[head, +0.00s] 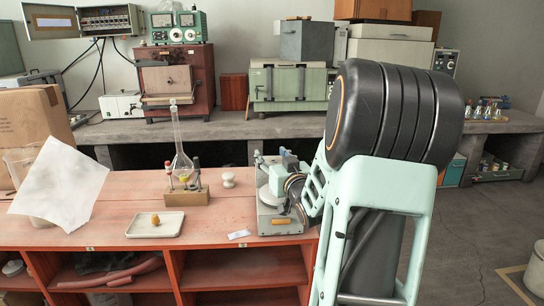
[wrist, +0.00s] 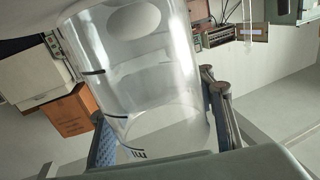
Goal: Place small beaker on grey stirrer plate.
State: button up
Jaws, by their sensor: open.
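The small beaker (wrist: 135,85) is clear glass with dark marks and fills the middle of the wrist view. It stands between the two fingers of my gripper (wrist: 160,128), one on each side; contact cannot be told. In the head view my gripper (head: 276,166) is open, low over the grey stirrer plate (head: 266,228), which has an orange label on its front. I cannot make out the beaker clearly there, as my gripper and wrist cover that spot. Whether its base touches the plate is hidden.
Left of the plate on the red bench (head: 120,200) stand a white knob-like piece (head: 228,180), a flask (head: 180,150) in a wooden stand (head: 187,194), and a tray (head: 140,231) with a yellow-brown object. A white sheet (head: 62,185) hides part of a glass vessel at far left.

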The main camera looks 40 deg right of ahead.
jog(key=v, duration=1.2)
